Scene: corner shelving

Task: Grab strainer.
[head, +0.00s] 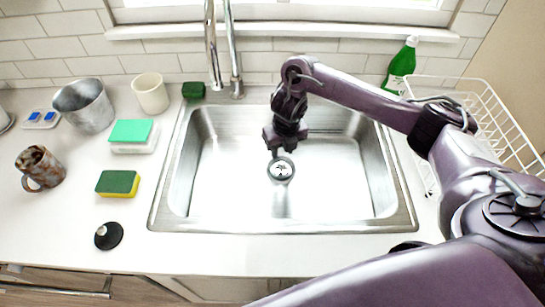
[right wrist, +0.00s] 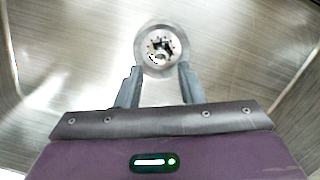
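A round metal strainer or drain fitting (head: 281,170) with a dark, patterned middle sits in the floor of the steel sink (head: 215,178). I cannot tell whether the strainer is separate from the drain. It also shows in the right wrist view (right wrist: 161,48), just beyond the fingertips. My right gripper (head: 282,152) points down into the sink, above and slightly behind the fitting. In the right wrist view my right gripper (right wrist: 159,70) is open, with nothing between its fingers. My left gripper is not in view.
A black round piece with a knob (head: 109,235) lies on the left counter, near sponges (head: 118,184), a mug (head: 40,168) and a metal bucket (head: 85,105). The faucet (head: 235,60) stands behind the sink. A white rack (head: 490,115) and green bottle (head: 400,65) are right.

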